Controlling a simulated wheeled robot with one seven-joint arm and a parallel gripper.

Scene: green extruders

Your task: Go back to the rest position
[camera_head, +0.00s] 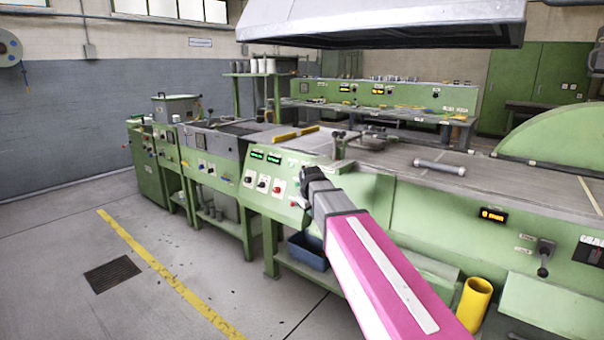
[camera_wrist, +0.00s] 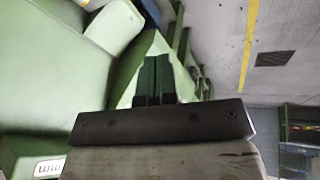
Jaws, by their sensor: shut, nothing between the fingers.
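My gripper shows in the wrist view (camera_wrist: 155,62) with its two dark fingers together and nothing between them. In the head view my arm reaches forward from the lower right, and my gripper (camera_head: 306,188) is at its far end, in front of the control panel (camera_head: 270,183) of the green extruder machine (camera_head: 225,172). The fingertips are small and dark there, and I cannot tell whether they touch the panel.
A grey cylinder (camera_head: 440,167) lies on the machine's top at right. A yellow cylinder (camera_head: 474,302) and a blue bin (camera_head: 308,252) are below. A grey hood (camera_head: 380,22) hangs above. The floor (camera_head: 70,255) at left is clear, with a yellow line and a drain grate (camera_head: 112,274).

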